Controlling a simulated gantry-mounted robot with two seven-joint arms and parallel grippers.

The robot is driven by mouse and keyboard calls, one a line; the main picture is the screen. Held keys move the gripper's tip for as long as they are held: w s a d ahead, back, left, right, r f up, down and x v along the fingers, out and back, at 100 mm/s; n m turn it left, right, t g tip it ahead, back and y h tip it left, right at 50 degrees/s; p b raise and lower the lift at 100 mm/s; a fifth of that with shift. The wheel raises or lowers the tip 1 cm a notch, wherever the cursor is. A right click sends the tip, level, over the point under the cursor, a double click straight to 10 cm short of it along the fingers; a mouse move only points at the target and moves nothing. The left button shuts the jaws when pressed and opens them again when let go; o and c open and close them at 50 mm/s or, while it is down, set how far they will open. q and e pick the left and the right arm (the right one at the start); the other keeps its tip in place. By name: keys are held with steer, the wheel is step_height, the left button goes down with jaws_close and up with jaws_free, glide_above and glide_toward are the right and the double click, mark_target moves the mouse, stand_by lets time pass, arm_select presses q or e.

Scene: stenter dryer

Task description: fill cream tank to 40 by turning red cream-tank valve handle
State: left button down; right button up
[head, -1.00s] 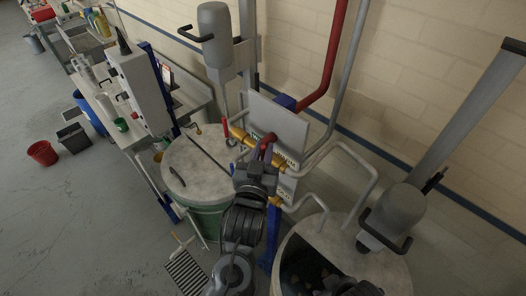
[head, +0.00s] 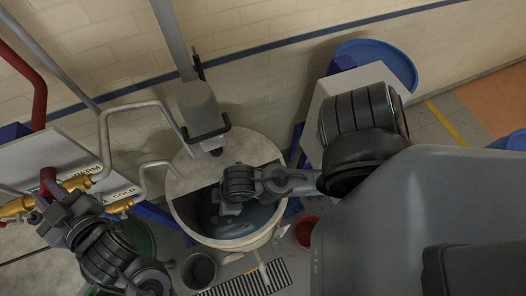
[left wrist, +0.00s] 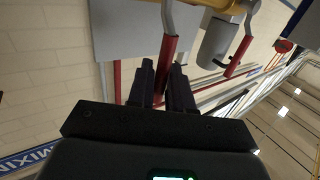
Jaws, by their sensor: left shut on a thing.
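The red valve handle (head: 46,179) is on the brass-fitted pipes at the left of the head view. My left gripper (head: 55,203) is at it. In the left wrist view the red handle (left wrist: 167,58) runs between the two dark fingers of my left gripper (left wrist: 166,85), which is shut on it. A cream-coloured tank (head: 184,224) with a half-open lid (head: 235,153) stands in the middle of the head view. Dark bluish contents show inside; no level reading is legible. My right gripper (head: 231,208) is over the tank's opening. Its fingers are too small and dark to tell.
A second red handle (left wrist: 240,56) shows in the left wrist view. A grey motor (head: 200,110) stands at the tank's rear. A grey bucket (head: 199,270), a red bucket (head: 306,230) and a floor grate (head: 252,280) lie in front. A blue drum (head: 385,58) stands behind right.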

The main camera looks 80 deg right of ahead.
arm_select(q)
steer(key=s+m+b, duration=0.1)
steer(key=d+m+t+h+b, duration=0.1)
steer(key=s+m+b, duration=0.1)
steer(key=shift+s+d+f+m+t+h+b, duration=0.15)
steer(key=shift+s+f+m+t+h+b, duration=0.15)
steer(key=shift+m+b, duration=0.1)
steer(key=shift+f, duration=0.1)
